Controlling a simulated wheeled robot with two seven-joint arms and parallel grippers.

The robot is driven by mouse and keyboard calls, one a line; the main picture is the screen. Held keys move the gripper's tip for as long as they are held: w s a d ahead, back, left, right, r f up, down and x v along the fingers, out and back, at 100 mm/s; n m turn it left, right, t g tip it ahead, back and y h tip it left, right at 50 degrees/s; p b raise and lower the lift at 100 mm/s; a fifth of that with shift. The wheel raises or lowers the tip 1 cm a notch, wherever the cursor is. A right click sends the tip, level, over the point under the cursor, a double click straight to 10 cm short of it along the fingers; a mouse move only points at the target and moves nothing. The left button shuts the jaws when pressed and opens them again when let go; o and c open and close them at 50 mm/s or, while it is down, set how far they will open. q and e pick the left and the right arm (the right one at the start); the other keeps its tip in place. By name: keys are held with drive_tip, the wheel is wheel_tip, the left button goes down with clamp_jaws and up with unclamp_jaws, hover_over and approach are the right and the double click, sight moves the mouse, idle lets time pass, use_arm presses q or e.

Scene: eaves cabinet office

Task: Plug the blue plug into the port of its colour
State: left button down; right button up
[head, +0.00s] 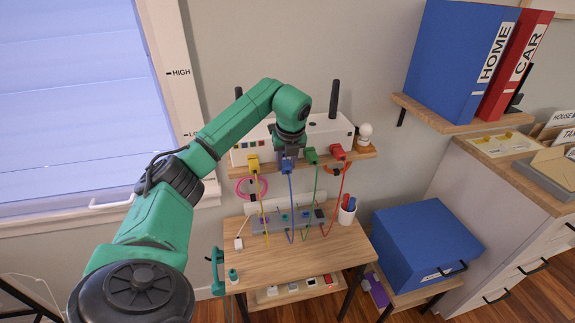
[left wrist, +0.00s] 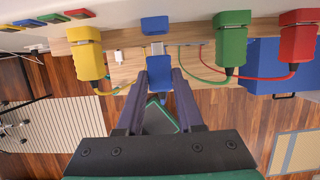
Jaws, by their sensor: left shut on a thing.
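My left gripper (head: 288,158) is in front of the white router box (head: 318,128) on the wall shelf. In the left wrist view its two fingers (left wrist: 160,85) are shut on the blue plug (left wrist: 160,70), whose metal tip points at the blue port (left wrist: 155,25). A small gap shows between tip and port, and they look roughly in line. The blue plug also shows in the head view (head: 287,168), partly hidden by the gripper; its blue cable hangs to the desk below. My right gripper is not in view.
Beside the blue port, a yellow plug (left wrist: 87,52) is on one side, and a green plug (left wrist: 231,40) and red plug (left wrist: 298,38) are on the other. Their cables hang close by. A white bulb (head: 365,131) stands on the shelf (head: 362,153); the desk (head: 300,262) is below.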

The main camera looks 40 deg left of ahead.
sight(287, 166)
use_arm(q)
drive_tip(key=shift+w+a, duration=0.65)
drive_tip(key=shift+a, duration=0.25)
idle(0.9)
drive_tip(key=shift+c, duration=2.3)
unclamp_jaws()
drive_tip(key=shift+r, duration=0.1)
drive_tip(key=shift+d+r, duration=0.1)
drive_tip(key=shift+r, duration=0.2)
drive_tip(key=b+v, duration=0.2)
drive_tip(key=v, duration=0.4)
drive_tip(key=shift+r, duration=0.15)
drive_tip(key=p+v, duration=0.2)
drive_tip(key=v, duration=0.5)
drive_tip(key=shift+s+r, duration=0.25)
drive_tip(key=shift+s, duration=0.05)
